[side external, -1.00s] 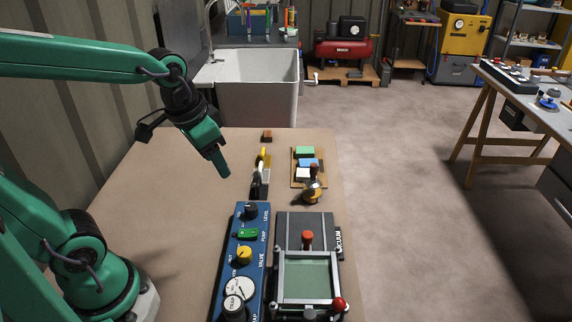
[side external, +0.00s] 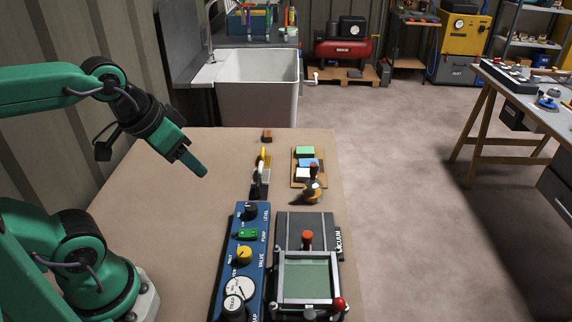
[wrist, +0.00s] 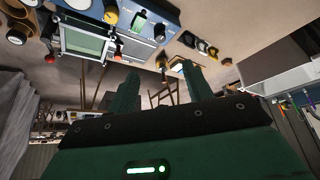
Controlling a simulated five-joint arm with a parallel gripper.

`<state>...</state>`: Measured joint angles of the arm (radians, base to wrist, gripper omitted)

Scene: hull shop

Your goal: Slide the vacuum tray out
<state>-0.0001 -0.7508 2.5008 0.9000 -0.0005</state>
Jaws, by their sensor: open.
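The vacuum tray (side external: 328,223) is a dark grey slab marked VACUUM, lying on the bench at the front right. A silver square frame with a pale green panel (side external: 306,277) sits over its front part, with an orange-topped knob (side external: 306,238) at the frame's back edge and a red ball (side external: 338,304) at its front right corner. In the wrist view the frame and panel (wrist: 84,38) show at the upper left. My gripper (side external: 200,168) is in the air above the left of the bench, well apart from the tray. In the wrist view its two fingers (wrist: 162,82) are spread, with nothing held.
A blue control box (side external: 243,262) with knobs and a gauge stands just left of the tray. Behind it lie small tools (side external: 262,172) and a wooden board with coloured blocks (side external: 307,167). A yellow-and-black tool (side external: 313,192) lies behind the tray. The bench's left side (side external: 180,225) is bare.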

